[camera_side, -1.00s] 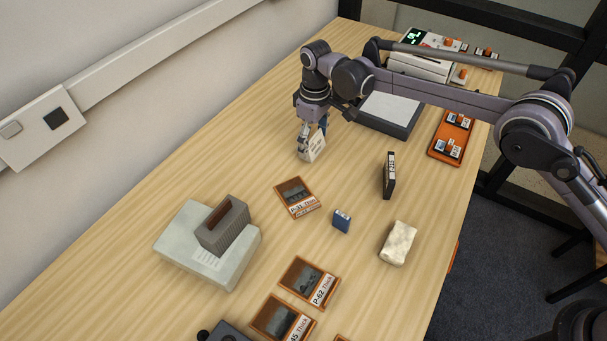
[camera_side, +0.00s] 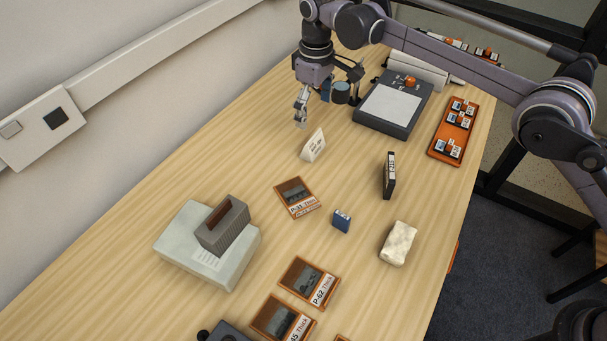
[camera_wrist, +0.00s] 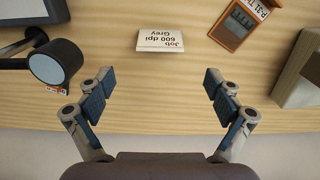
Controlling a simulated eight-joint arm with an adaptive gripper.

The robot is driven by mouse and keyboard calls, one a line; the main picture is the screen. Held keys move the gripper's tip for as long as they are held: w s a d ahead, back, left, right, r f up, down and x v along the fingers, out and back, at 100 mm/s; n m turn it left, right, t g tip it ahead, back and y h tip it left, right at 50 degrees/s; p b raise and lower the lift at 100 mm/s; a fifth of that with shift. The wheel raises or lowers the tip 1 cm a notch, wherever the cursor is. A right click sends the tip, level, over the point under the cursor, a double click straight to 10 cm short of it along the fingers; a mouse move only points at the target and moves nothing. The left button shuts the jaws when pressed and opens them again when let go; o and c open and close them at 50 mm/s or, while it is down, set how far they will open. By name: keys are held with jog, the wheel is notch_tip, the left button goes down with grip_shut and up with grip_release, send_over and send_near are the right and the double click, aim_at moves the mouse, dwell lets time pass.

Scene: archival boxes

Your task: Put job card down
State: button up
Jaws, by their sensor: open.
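The job card (camera_side: 313,146) is a small white folded card with printed text, standing on the wooden table. In the wrist view the card (camera_wrist: 160,41) reads "Job 600 dpi Grey", upside down, beyond the fingertips. My gripper (camera_side: 302,115) hangs above the table, behind the card in the side view and apart from it. In the wrist view my gripper (camera_wrist: 154,92) has its two fingers spread wide with nothing between them.
A flatbed scanner (camera_side: 390,107) stands behind to the right, beside an orange tray (camera_side: 436,148). Table around the card is clear.

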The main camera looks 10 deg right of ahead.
jog(key=s+d+r+m+t, duration=0.1)
jog(key=d+r+m, duration=0.1)
jog(key=d+r, duration=0.75)
jog(key=s+d+r+m+t, duration=0.2)
jog(key=s+d+r, duration=0.4)
jog(key=s+d, duration=0.15)
jog(key=s+d+f+m+t, duration=0.2)
jog(key=s+d+f, duration=0.2)
jog(key=s+d, duration=0.3)
jog(key=s+d+f+m+t, duration=0.2)
jog(key=s+d, duration=0.5)
jog(key=s, duration=0.6)
notch_tip(320, 180, down, 2)
jog(key=shift+s+f+m, duration=0.2)
jog(key=shift+s+m, duration=0.1)
jog(key=shift+m, duration=0.2)
